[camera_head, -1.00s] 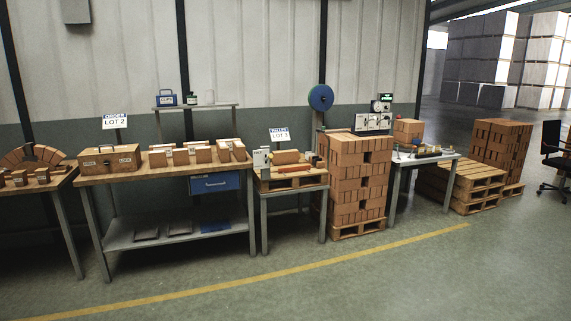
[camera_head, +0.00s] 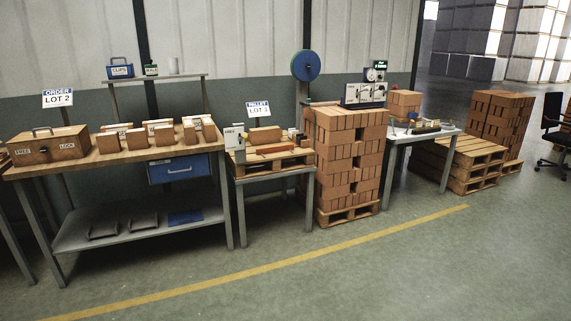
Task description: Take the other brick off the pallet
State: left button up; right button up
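A small wooden pallet (camera_head: 273,165) lies on a low grey-legged table left of the tall brick stack, under a sign (camera_head: 258,109) reading PALLET LOT 3. A tan brick (camera_head: 264,135) stands towards the back of this pallet. A flatter, redder piece (camera_head: 276,149) lies in front of it; I cannot tell whether it is a brick. A small light-coloured box (camera_head: 234,138) is at the pallet's left end. Neither of my grippers is in view.
A workbench (camera_head: 112,158) at left holds a wooden case (camera_head: 48,145) and several bricks. A tall brick stack (camera_head: 347,155) stands right of the pallet table. A small table (camera_head: 424,137) with tools is beyond it. The floor (camera_head: 330,285) in front is clear, with a yellow line.

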aim_at(265, 134)
jog(key=i+z, duration=0.15)
jog(key=i, duration=2.15)
jog(key=i+u, duration=0.15)
jog(key=i, duration=0.3)
jog(key=i+l+u, duration=0.15)
jog(key=i, duration=0.3)
jog(key=i+l+u, duration=0.15)
jog(key=i, duration=0.3)
jog(key=i+l+u, duration=0.15)
jog(key=i, duration=0.3)
